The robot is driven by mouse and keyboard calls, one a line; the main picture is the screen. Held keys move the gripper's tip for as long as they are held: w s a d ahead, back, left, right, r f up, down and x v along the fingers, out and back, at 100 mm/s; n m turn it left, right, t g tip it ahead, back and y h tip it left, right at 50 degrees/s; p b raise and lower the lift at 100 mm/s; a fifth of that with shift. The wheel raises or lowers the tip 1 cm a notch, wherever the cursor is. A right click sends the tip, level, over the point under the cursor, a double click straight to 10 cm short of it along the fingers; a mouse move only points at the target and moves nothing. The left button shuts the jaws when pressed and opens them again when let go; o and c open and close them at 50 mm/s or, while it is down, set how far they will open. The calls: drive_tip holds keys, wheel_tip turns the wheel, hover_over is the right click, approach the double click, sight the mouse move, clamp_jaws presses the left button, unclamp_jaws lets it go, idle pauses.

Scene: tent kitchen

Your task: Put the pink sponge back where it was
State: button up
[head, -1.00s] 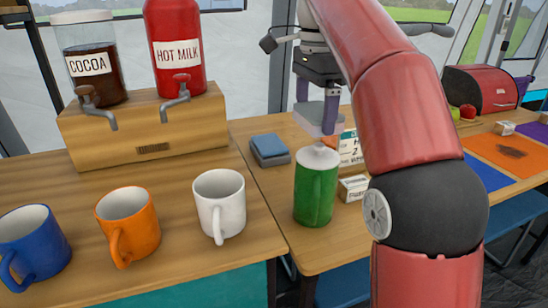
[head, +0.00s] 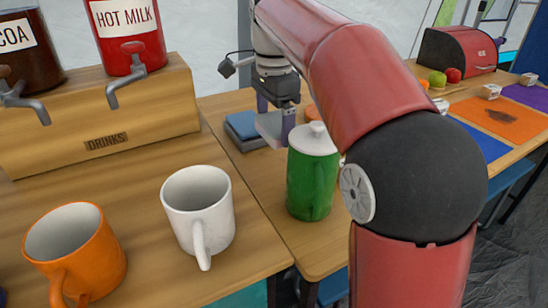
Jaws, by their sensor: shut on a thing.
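My gripper (head: 275,122) is shut on the pink sponge (head: 269,129), a pale mauve-pink block held between its purple fingers. The sponge is just right of a blue sponge (head: 243,127) that lies on a dark grey base on the wooden table, and it covers part of that base in the picture. I cannot tell whether the pink sponge touches the blue sponge or the table. A green jug with a white lid (head: 312,175) stands upright in front and to the right of it.
A white mug (head: 198,212) and an orange mug (head: 75,245) stand on the near left counter. The wooden drinks stand (head: 100,120) is at the left. Coloured mats, fruit and a red bread bin (head: 458,55) are at the right. My arm hides part of the table.

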sight(274, 122)
wheel_tip(274, 122, down, 7)
drive_tip(key=shift+f+b, duration=0.15)
drive_tip(key=shift+b, duration=0.45)
drive_tip(key=shift+f, duration=0.15)
drive_tip(key=o, duration=0.7)
wheel_tip(274, 122, up, 12)
drive_tip(key=p, duration=0.3)
drive_tip(key=shift+f, duration=0.1)
drive_tip(key=shift+r, duration=0.25)
